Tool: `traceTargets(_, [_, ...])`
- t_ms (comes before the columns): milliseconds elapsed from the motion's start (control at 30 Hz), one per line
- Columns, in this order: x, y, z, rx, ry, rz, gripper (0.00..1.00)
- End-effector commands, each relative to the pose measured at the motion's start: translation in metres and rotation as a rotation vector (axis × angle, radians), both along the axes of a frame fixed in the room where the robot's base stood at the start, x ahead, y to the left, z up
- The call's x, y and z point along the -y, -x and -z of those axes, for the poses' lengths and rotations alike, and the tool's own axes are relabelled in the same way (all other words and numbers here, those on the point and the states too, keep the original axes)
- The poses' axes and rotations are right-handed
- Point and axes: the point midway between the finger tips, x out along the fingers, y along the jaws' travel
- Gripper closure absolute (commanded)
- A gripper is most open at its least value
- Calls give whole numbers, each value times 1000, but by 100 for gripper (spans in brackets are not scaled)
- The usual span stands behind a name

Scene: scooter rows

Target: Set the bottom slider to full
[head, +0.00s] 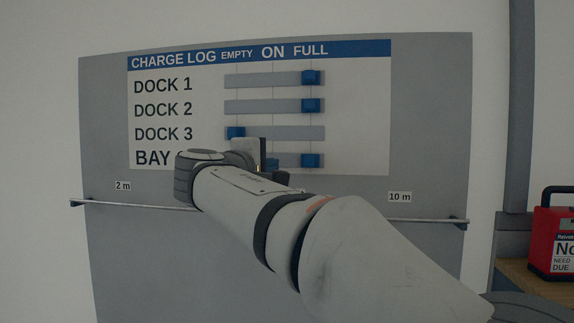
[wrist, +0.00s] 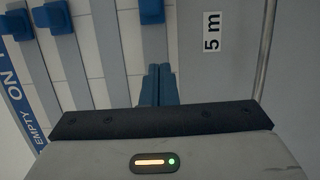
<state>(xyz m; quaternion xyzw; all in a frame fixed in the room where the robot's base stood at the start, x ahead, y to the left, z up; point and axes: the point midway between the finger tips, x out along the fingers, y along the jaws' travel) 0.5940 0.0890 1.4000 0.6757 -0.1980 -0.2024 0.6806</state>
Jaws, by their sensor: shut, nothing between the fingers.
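The bottom slider's blue knob (head: 311,160) sits near the right end of its grey track, under the FULL heading and in line with the two top knobs. In the wrist view this knob (wrist: 151,11) is at the top edge. My gripper (head: 272,165) is in front of the bottom row, left of the knob and apart from it. Its blue fingers (wrist: 157,85) are together and empty in the wrist view. I cannot tell whether the fingertips touch the board.
The DOCK 1 knob (head: 311,77) and DOCK 2 knob (head: 311,105) are under FULL. The DOCK 3 knob (head: 236,133) is at the left, under EMPTY, close above my gripper. A thin rail (head: 420,217) crosses below the panel. A red case (head: 555,232) stands at right.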

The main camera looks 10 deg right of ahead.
Motion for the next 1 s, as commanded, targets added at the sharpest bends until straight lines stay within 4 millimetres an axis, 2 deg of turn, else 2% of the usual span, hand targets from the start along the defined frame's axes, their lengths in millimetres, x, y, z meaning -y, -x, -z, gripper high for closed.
traceTargets(33, [-7, 13, 1, 4, -2, -7, 100])
traceTargets(200, [-27, 44, 0, 3, -1, -5, 100])
traceTargets(400, [-39, 66, -1, 3, -1, 1, 100])
traceTargets(867, [-41, 72, -1, 2, -1, 4, 100])
traceTargets(1000, [-31, 70, 12, -36, -25, 12, 100])
